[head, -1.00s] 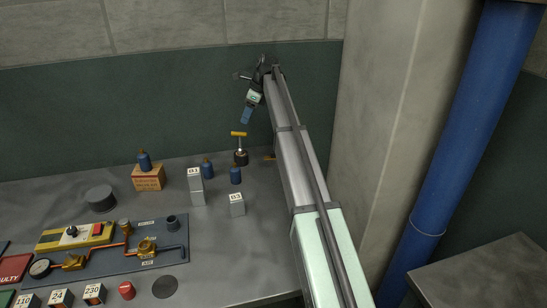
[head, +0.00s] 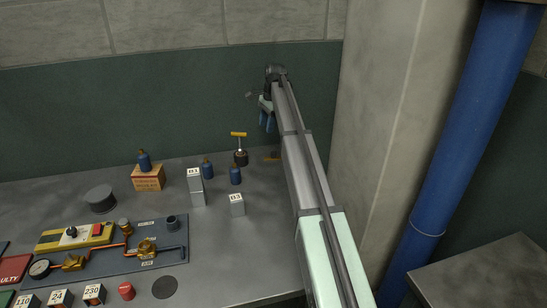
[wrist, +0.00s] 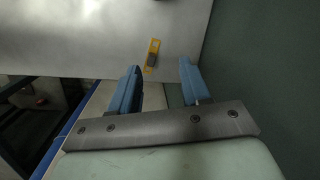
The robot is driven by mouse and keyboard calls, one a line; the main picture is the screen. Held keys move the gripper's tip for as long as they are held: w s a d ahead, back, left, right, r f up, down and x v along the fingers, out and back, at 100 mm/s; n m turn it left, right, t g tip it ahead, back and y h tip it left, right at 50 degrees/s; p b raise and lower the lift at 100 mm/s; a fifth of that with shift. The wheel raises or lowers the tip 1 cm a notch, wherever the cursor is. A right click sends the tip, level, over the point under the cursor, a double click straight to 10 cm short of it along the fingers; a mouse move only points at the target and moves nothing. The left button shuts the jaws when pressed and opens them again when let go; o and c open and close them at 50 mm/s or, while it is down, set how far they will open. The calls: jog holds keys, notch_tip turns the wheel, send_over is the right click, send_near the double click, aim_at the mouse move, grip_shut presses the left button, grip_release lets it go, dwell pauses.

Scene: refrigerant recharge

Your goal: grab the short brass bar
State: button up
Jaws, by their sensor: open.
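A short brass bar (head: 271,156) lies at the back of the bench in the head view, its right part hidden by my arm. In the wrist view a yellow bar with a grey middle (wrist: 154,46) lies flat on the bench, seemingly the same bar. It shows between and beyond my fingertips. My gripper (head: 267,127) hangs above the bar with its blue fingers pointing down. In the wrist view the fingers (wrist: 160,66) are apart, with nothing between them.
A yellow T-handle on a dark base (head: 239,146) stands just left of the bar. Blue bottles (head: 236,176) and grey blocks marked B1 (head: 195,188) and B3 (head: 237,205) stand further left and forward. The green wall (head: 190,115) is close behind.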

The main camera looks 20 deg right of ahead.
jog(key=d+n, duration=0.1)
jog(key=n, duration=0.6)
jog(key=n+h, duration=0.2)
jog(key=n, duration=2.1)
send_over(274, 152)
jog(key=shift+g, duration=0.4)
notch_tip(274, 152, down, 9)
jog(key=shift+s+d+r, duration=0.15)
jog(key=shift+w+a+f, duration=0.1)
jog(key=shift+w+f, duration=0.05)
jog(key=shift+f, duration=1.2)
jog(key=shift+w+a+f, duration=0.1)
jog(key=shift+w+f, duration=0.05)
jog(key=shift+f, duration=1.2)
grip_shut()
